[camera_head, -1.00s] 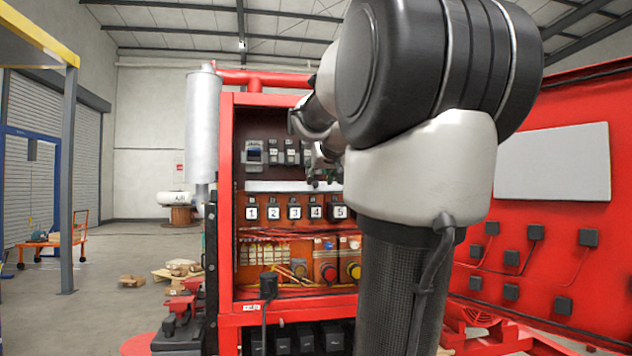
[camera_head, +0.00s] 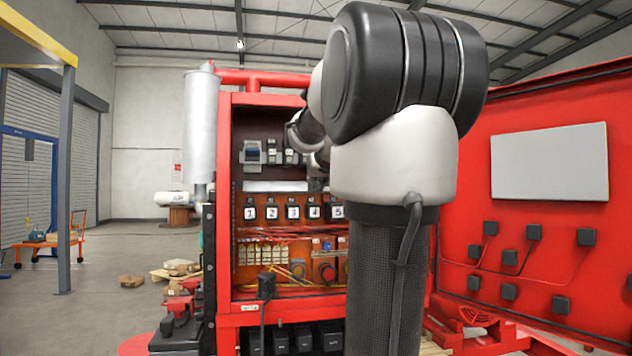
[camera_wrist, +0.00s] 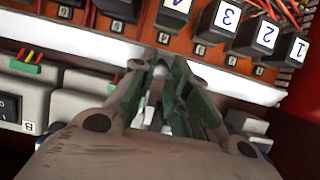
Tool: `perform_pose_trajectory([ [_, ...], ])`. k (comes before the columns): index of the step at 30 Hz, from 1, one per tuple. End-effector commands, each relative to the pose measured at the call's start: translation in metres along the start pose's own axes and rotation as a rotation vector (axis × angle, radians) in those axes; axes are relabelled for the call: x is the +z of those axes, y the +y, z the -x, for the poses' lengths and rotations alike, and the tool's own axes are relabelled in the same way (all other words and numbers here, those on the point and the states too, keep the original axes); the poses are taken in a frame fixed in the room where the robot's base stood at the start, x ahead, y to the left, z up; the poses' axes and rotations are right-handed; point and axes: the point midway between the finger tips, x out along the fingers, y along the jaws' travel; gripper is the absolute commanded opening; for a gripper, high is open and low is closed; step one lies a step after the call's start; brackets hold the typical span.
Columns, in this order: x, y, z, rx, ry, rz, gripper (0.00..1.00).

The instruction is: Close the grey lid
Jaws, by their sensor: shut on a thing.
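My gripper (camera_wrist: 160,85) is at the white strip (camera_wrist: 100,58) inside the red cabinet, in the wrist view. Its fingers are close together on a small pale grey rounded part (camera_wrist: 160,72), which seems to belong to the grey lid. The fingers hide most of what is held, so the lid's outline and angle cannot be told. In the head view my arm hides my gripper and whatever it holds.
Numbered black blocks (camera_head: 271,213) sit below the white strip, with red wires under them. Grey switch devices (camera_head: 251,152) sit above it. The red cabinet frame (camera_head: 225,190) stands at the left. A red panel with black boxes (camera_head: 533,232) is at the right.

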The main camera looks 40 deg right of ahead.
Motion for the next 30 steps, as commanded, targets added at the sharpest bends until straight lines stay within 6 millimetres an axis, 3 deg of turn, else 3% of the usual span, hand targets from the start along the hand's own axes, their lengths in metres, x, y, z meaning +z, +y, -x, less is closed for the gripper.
perform_pose_trajectory([
  [11, 0.006, 0.001, -0.003, 0.002, 0.086, 0.000, 0.00],
  [30, 0.023, 0.001, -0.014, 0.003, 0.429, 0.001, 0.00],
])
